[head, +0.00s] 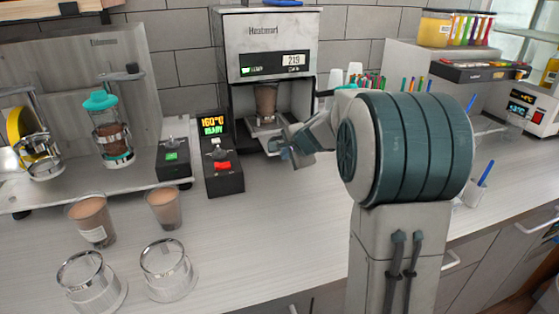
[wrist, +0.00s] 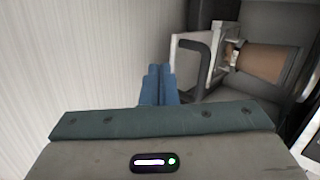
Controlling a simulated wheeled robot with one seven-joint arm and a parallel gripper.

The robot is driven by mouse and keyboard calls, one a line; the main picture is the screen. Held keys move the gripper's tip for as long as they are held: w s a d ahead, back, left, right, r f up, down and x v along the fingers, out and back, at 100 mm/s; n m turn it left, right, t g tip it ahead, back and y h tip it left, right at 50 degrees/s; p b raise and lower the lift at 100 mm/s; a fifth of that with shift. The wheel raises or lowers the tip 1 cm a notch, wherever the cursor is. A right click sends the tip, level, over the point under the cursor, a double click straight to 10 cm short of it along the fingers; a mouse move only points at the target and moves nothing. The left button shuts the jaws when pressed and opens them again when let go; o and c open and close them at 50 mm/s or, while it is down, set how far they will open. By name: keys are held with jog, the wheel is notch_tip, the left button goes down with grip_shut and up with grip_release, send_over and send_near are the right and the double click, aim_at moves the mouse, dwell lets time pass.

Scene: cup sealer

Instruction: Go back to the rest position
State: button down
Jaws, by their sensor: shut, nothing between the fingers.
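My gripper (head: 286,152) is in front of the cup sealer (head: 268,52), just right of its lower tray, in the head view. Its fingers are together and empty; in the wrist view the shut blue fingertips (wrist: 158,82) point away over the counter. A filled brown cup (head: 266,100) stands inside the sealer on its tray (head: 270,124). In the wrist view the cup (wrist: 275,62) and a white handle-like frame (wrist: 192,44) lie right of the fingertips, apart from them as far as I can tell. My arm hides part of the counter behind it.
A control box (head: 222,160) sits left of the sealer. A pen cup (head: 474,192) stands right of my arm. The counter's front middle (head: 270,230) is clear.

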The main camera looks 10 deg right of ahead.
jog(key=a+v, duration=0.1)
jog(key=v, duration=0.5)
jog(key=s+a+f+n+g, duration=0.1)
jog(key=s+n, duration=0.4)
jog(key=s, duration=0.5)
jog(key=s+a+f+n+g+h, duration=0.1)
jog(key=s+n, duration=0.4)
jog(key=s, duration=0.5)
jog(key=s+a+f+n+g+h, duration=0.1)
jog(key=s+f+n+g, duration=0.3)
jog(key=s, duration=0.6)
jog(key=shift+s+a+f+n+p, duration=0.1)
jog(key=shift+a+f+n+p, duration=0.15)
jog(key=shift+a, duration=0.2)
jog(key=shift+s+a+f+n+p, duration=0.1)
jog(key=shift+a+f+n, duration=0.05)
jog(key=shift+a+f, duration=0.25)
jog(key=shift+r, duration=0.1)
jog(key=shift+w+a, duration=0.1)
jog(key=shift+a, duration=0.1)
